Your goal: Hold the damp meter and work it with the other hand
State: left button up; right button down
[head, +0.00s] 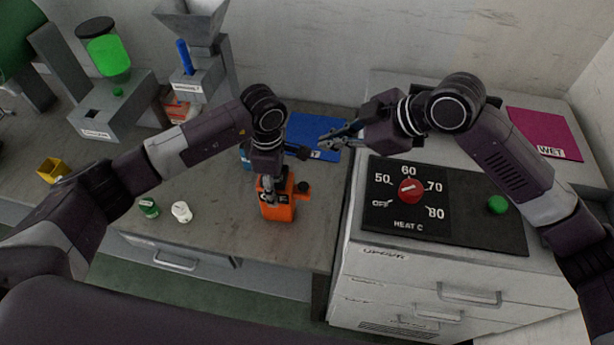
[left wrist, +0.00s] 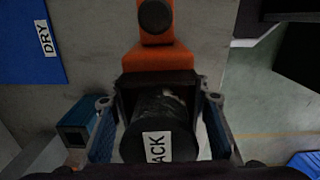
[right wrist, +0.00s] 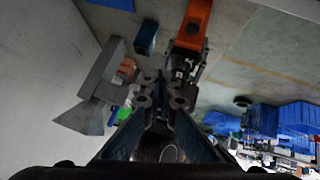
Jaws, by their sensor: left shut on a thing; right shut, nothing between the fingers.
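The orange device (head: 277,211), which I take to be the damp meter, is at the front of the grey bench in the head view. It has a black round knob (head: 303,187) on its right. In the left wrist view its orange body (left wrist: 158,60) joins a black cylinder (left wrist: 158,128) lettered "ACK". My left gripper (head: 270,188) is shut on that cylinder from above. Whether the device touches the bench is unclear. My right gripper (head: 326,143) is shut and empty, apart from the device, up and right of it; its fingertips show in the right wrist view (right wrist: 160,92).
A blue box (left wrist: 75,125) stands beside my left gripper. A blue DRY mat (head: 312,135) lies behind. A heater plate with a red dial (head: 411,190) and a magenta WET mat (head: 545,133) are right. Green (head: 149,208) and white (head: 181,211) pieces sit left.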

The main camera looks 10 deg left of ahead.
aim_at(303, 185)
jog(key=g+h, duration=0.1)
jog(key=s+a+f+g+h, duration=0.1)
jog(key=h, duration=0.1)
jog(key=a+f+m+h, duration=0.1)
jog(key=h, duration=0.1)
jog(key=shift+s+f+g, duration=0.15)
jog(key=shift+s+g, duration=0.1)
jog(key=shift+g, duration=0.15)
jog(key=shift+f, duration=0.15)
jog(key=x, duration=0.9)
jog(key=shift+a+f, duration=0.1)
jog(key=shift+f, duration=0.3)
